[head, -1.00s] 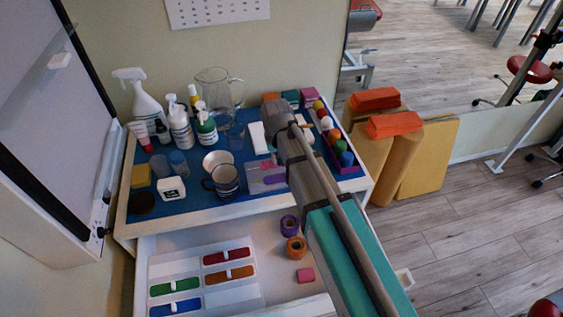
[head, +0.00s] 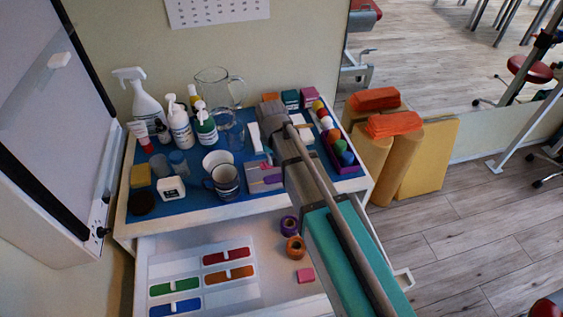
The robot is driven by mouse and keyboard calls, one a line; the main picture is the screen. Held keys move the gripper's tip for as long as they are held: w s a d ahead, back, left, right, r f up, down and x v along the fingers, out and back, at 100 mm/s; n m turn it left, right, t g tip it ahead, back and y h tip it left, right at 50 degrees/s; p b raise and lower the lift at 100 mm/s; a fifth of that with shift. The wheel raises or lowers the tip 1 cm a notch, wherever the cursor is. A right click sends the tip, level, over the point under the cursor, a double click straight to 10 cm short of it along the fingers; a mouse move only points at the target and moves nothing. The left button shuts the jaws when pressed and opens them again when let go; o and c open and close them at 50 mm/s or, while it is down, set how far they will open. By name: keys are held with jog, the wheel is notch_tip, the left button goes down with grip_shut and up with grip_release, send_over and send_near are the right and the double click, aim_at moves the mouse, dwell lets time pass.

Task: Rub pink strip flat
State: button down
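A lilac card (head: 254,187) lies near the front edge of the blue-topped cabinet, just right of the striped mug. A small pink piece (head: 265,166) shows at its back part, and a purple band crosses its right side. I cannot tell whether the pink piece lies flat or has raised ends. My arm reaches in from the lower right and covers the card's right side. My gripper's fingers are hidden behind the arm, so I see neither their opening nor any contact with the pink piece.
The striped mug (head: 225,181) and a white bowl (head: 217,159) stand close left of the card. A purple rack (head: 345,168) of coloured balls is at the right. Bottles and a glass jug (head: 214,86) stand behind. The open drawer (head: 190,243) below holds coloured strips and tape rolls.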

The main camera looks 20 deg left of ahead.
aim_at(262, 165)
jog(key=shift+s+a, duration=0.1)
jog(key=shift+a, duration=0.1)
dwell(0.3)
jog(key=shift+s+a+r, duration=0.1)
jog(key=shift+s+a, duration=0.2)
jog(key=shift+a, duration=0.15)
jog(key=shift+a, duration=0.1)
dwell(0.4)
jog(key=shift+s+a, duration=0.2)
jog(key=shift+a, duration=0.1)
jog(key=shift+s+a, duration=0.25)
jog(key=shift+a, duration=0.05)
dwell(0.4)
jog(key=shift+s+a, duration=0.2)
jog(key=shift+a, duration=0.2)
jog(key=shift+w+d, duration=0.15)
jog(key=shift+d, duration=0.1)
dwell(0.3)
jog(key=shift+w+d, duration=0.2)
jog(key=shift+d, duration=0.2)
jog(key=shift+w+d, duration=0.15)
jog(key=shift+d, duration=0.1)
dwell(0.4)
